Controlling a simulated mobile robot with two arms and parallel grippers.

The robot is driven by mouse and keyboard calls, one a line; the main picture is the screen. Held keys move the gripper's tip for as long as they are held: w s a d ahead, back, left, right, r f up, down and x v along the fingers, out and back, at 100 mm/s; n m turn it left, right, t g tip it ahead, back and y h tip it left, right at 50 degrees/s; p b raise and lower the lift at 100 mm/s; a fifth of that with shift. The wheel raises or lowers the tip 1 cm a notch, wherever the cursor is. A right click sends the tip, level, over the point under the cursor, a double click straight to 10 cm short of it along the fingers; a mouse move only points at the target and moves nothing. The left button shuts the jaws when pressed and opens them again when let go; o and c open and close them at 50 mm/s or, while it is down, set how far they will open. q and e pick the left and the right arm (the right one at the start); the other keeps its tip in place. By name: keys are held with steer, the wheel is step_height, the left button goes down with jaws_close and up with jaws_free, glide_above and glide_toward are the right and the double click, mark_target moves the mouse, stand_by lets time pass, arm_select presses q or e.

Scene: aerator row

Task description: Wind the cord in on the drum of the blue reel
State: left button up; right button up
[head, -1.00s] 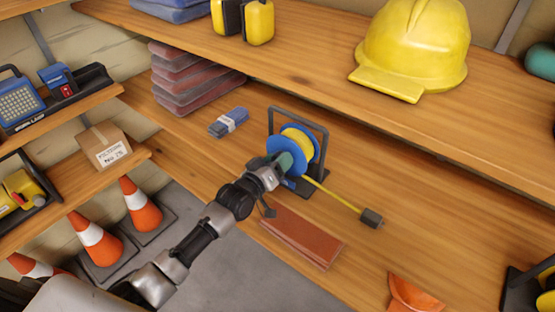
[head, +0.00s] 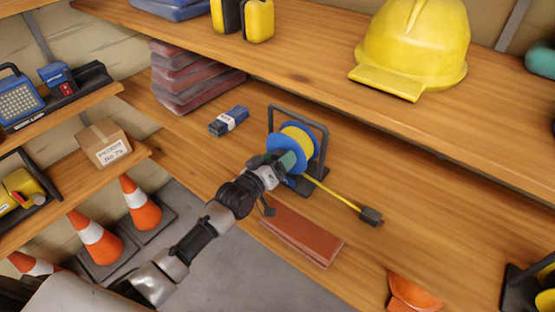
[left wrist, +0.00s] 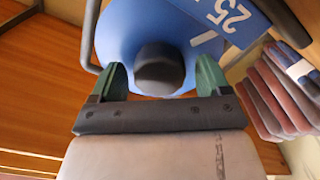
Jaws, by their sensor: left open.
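The blue reel (head: 277,143) stands on the wooden shelf in a dark frame (head: 322,135). Yellow cord (head: 298,137) is on its drum. A free length of cord runs right along the shelf to a dark plug (head: 371,216). My left gripper (head: 284,160) is at the reel's near blue face. In the left wrist view, its green fingers (left wrist: 161,78) are apart, one on each side of a dark round knob (left wrist: 160,68) on the blue face (left wrist: 120,35). I cannot tell whether they touch it. My right gripper is not in view.
A brick-red slab (head: 302,235) lies in front of the reel near the shelf edge. An upper shelf (head: 310,60) with a yellow helmet (head: 415,45) overhangs the back.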

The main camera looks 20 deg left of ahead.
arm_select(q)
steer(key=v, duration=1)
steer(key=shift+s, duration=0.4)
steer(key=shift+a, duration=0.15)
